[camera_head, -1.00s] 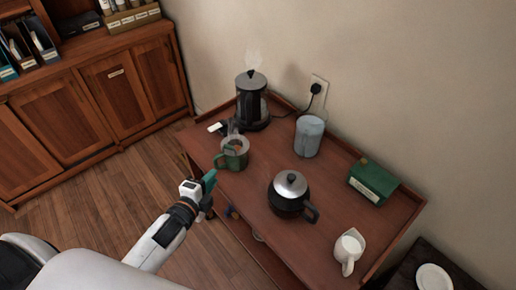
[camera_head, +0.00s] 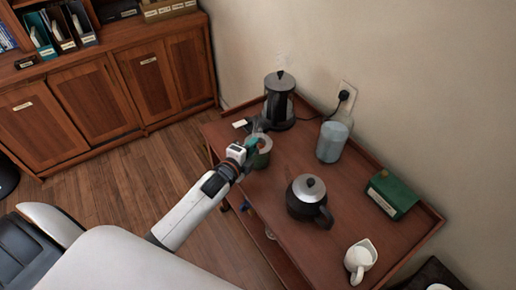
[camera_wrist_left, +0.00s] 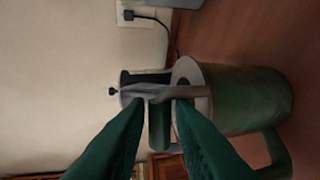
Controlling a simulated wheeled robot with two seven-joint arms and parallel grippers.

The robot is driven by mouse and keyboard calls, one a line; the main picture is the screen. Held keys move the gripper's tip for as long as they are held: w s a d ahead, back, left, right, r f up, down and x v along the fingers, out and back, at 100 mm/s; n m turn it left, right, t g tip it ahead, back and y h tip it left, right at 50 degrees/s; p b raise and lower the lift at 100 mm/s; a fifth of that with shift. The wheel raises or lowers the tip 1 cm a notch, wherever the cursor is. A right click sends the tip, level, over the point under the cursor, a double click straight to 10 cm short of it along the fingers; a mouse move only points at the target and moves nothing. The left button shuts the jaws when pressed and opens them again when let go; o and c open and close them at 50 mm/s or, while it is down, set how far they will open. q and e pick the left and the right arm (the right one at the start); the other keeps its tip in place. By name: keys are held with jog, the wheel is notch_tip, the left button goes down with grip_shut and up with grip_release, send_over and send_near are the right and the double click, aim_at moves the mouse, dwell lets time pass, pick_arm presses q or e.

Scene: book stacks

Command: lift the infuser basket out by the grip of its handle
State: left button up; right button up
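A green mug (camera_head: 263,159) stands near the left edge of the wooden cart top, and it shows large at right in the left wrist view (camera_wrist_left: 240,100). The grey infuser handle (camera_wrist_left: 155,91) rises from the mug's mouth; the basket inside is mostly hidden. My left gripper (camera_head: 253,146) is at the mug's rim, coming from the left. In the left wrist view its two green fingers (camera_wrist_left: 158,107) are apart, their tips close to the grey handle. I cannot tell whether they touch it. My right gripper is out of view.
A dark kettle (camera_head: 279,104) steams behind the mug. A translucent canister (camera_head: 332,142), a black teapot (camera_head: 307,200), a green box (camera_head: 391,194) and a white jug (camera_head: 361,259) stand on the cart top (camera_head: 280,185). A wall socket (camera_head: 346,96) is behind.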

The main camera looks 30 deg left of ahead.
pick_arm(q)
jog(key=shift+w+d+f, duration=0.1)
jog(key=shift+w, duration=0.4)
grip_shut()
